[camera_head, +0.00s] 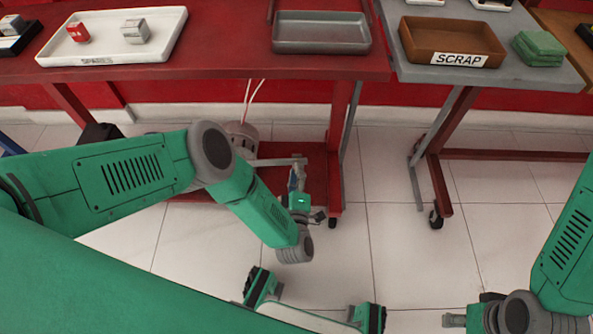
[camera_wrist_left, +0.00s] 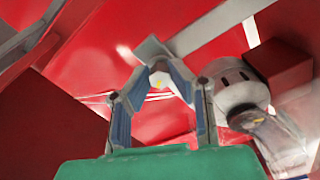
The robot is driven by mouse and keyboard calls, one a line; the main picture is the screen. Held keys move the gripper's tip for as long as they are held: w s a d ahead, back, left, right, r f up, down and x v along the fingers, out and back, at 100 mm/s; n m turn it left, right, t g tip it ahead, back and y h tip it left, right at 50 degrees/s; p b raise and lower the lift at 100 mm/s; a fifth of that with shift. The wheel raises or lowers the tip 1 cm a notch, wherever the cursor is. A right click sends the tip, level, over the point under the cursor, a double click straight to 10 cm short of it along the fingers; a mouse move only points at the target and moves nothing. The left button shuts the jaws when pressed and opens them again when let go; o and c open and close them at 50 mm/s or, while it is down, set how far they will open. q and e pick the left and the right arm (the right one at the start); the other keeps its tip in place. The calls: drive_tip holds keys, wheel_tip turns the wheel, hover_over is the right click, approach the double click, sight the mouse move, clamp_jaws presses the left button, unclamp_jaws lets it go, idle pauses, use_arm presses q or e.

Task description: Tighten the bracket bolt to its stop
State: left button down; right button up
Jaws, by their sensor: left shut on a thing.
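My left gripper (camera_head: 297,180) reaches down below the edge of the red bench at the left table. In the left wrist view its two fingers (camera_wrist_left: 158,88) are closed in around a pale bolt head with a yellow mark (camera_wrist_left: 158,79), with the fingertips on either side of it. A grey metal plate, seemingly the bracket (camera_wrist_left: 151,48), shows just beyond the bolt. In the head view a grey bar (camera_head: 277,161) is beside the fingertips; the bolt itself is too small to tell there. My right gripper (camera_head: 455,320) is at the bottom right, away from the bench; its jaw state is unclear.
In the left wrist view a rounded grey-white part (camera_wrist_left: 234,88) and a red block (camera_wrist_left: 279,62) sit close right of the fingers. Above are a white spares tray (camera_head: 105,55), a grey tray (camera_head: 320,47) and a brown scrap tray (camera_head: 440,38). The tiled floor (camera_head: 400,245) is open.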

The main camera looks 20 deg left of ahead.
use_arm(q)
drive_tip(key=shift+s+d+f+m, duration=0.1)
drive_tip(key=shift+s+f+m, duration=0.05)
drive_tip(key=shift+m, duration=1.65)
drive_tip(key=shift+s+d+f+m, duration=0.1)
drive_tip(key=shift+f+m, duration=0.05)
drive_tip(key=shift+m, duration=1.65)
drive_tip(key=shift+a, duration=0.1)
drive_tip(key=c, duration=1.5)
unclamp_jaws()
drive_tip(key=shift+o, duration=0.2)
drive_tip(key=shift+w, duration=0.15)
drive_tip(key=shift+r, duration=0.1)
drive_tip(key=v, duration=0.7)
drive_tip(key=shift+s, duration=0.25)
